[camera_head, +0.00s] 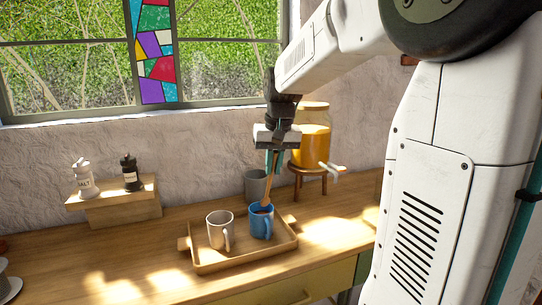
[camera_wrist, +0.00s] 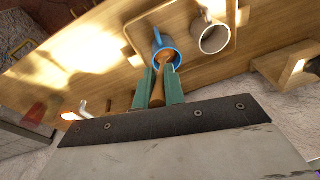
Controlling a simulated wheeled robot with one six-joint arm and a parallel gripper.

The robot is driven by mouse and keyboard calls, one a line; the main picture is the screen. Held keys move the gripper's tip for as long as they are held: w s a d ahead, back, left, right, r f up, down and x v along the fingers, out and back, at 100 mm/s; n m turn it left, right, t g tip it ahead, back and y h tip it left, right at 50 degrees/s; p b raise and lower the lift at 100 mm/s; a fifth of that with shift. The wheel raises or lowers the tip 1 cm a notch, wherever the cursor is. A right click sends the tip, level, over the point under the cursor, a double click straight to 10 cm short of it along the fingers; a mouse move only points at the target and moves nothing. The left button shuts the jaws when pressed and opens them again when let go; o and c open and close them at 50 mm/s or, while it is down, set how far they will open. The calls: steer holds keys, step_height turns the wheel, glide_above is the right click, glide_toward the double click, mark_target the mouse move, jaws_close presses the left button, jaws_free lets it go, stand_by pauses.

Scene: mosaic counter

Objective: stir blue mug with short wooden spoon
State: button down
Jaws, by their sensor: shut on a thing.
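The blue mug (camera_head: 261,222) stands upright on a wooden tray, with its handle toward the front. It also shows in the wrist view (camera_wrist: 157,42). My gripper (camera_head: 275,152) is above the mug, pointing down. In the wrist view its two green fingers (camera_wrist: 160,88) are shut on the short wooden spoon (camera_wrist: 158,93). The spoon slants down from the fingers, and its lower end is at the mug's opening. The spoon also shows in the head view (camera_head: 268,189).
A white mug (camera_head: 219,231) stands left of the blue one on the tray (camera_head: 247,259). A grey cup (camera_head: 255,184) is behind the tray. A jar of orange drink with a tap (camera_head: 314,138) stands on a stand at the right. Two bottles sit on a wooden riser (camera_head: 117,204) at the left.

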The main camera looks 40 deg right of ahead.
mark_target(268, 191)
steer(key=shift+w+d+f, duration=0.15)
steer(key=shift+w+f, duration=0.45)
steer(key=shift+f, duration=1)
steer(key=shift+w+d+f, duration=0.2)
steer(key=shift+w+f, duration=0.35)
steer(key=shift+f, duration=1)
steer(key=shift+w+d+f, duration=0.15)
steer(key=shift+w+f, duration=0.45)
steer(key=shift+f, duration=1)
steer(key=shift+w, duration=0.15)
